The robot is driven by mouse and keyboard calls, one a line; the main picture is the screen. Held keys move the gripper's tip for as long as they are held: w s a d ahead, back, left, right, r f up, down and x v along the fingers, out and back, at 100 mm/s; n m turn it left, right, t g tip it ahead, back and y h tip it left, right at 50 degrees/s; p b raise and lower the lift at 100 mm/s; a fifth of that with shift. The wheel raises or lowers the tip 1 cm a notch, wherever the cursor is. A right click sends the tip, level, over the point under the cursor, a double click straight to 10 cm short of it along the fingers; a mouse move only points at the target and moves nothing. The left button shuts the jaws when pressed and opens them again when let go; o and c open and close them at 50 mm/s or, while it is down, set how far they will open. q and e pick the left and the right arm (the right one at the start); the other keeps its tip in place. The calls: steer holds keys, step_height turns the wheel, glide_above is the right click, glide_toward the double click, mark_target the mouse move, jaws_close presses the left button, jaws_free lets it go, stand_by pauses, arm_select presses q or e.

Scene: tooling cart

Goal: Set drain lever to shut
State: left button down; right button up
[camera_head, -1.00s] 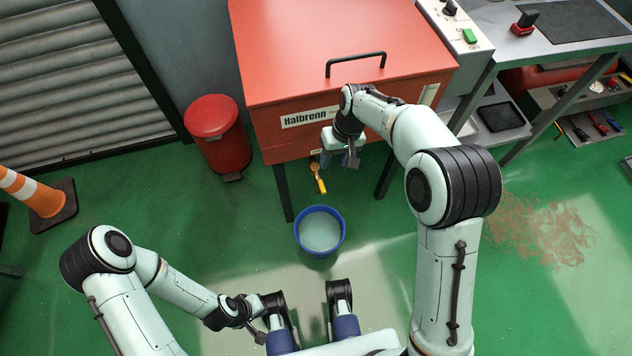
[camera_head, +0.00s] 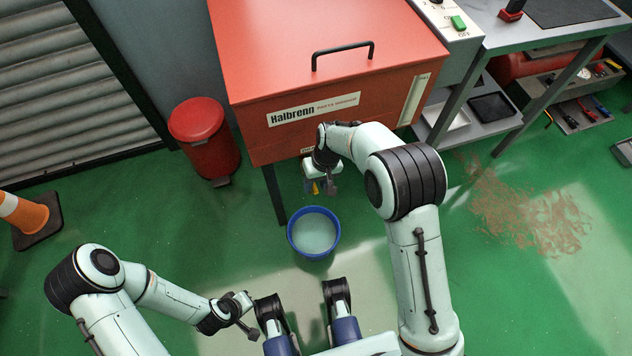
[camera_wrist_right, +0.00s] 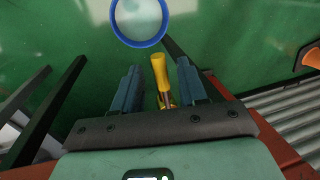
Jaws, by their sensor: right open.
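The drain lever, with a yellow grip, shows in the right wrist view (camera_wrist_right: 159,72) between my right gripper's two fingers, with visible gaps on both sides. My right gripper (camera_head: 321,188) is open around the lever, under the washer's front. My left gripper (camera_head: 246,322) is low at the left front, far from the lever; its jaws are too small to read.
A blue-rimmed bucket (camera_head: 290,240) with pale liquid stands on the floor below the lever. A red bin (camera_head: 205,140) stands left of the washer. A workbench (camera_head: 540,38) is at the right. The front floor is open, with a brown stain (camera_head: 530,215) at right.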

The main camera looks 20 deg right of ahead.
jaws_close()
steer(key=shift+d, duration=0.1)
